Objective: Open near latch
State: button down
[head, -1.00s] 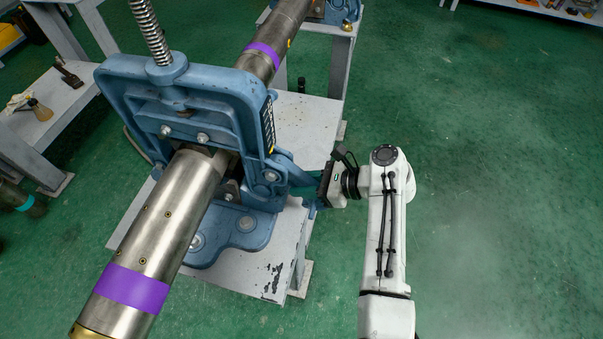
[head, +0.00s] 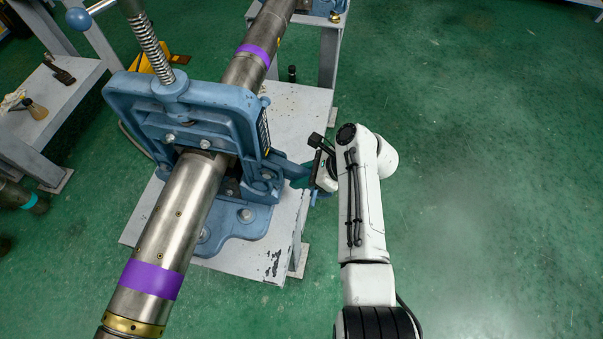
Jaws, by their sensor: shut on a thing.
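The near blue pipe vise (head: 185,108) stands on a grey bench, with its frame closed over a steel pipe (head: 182,205) that has a purple band. Its latch, a blue lever (head: 287,168), sticks out from the vise's right side. My gripper (head: 310,174) is at the lever's outer end and shut on it. The fingertips are small and partly hidden by my wrist, so the exact contact does not show.
The grey bench top (head: 300,112) lies behind and below the vise. A second stand (head: 327,45) carries the pipe's far end. A side table (head: 40,125) with tools is at left. Green floor is open to the right.

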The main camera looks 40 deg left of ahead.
jog(key=c, duration=0.9)
grip_release()
jog(key=v, duration=1)
jog(key=shift+d+r, duration=0.25)
jog(key=shift+r, duration=0.05)
jog(key=shift+w, duration=0.1)
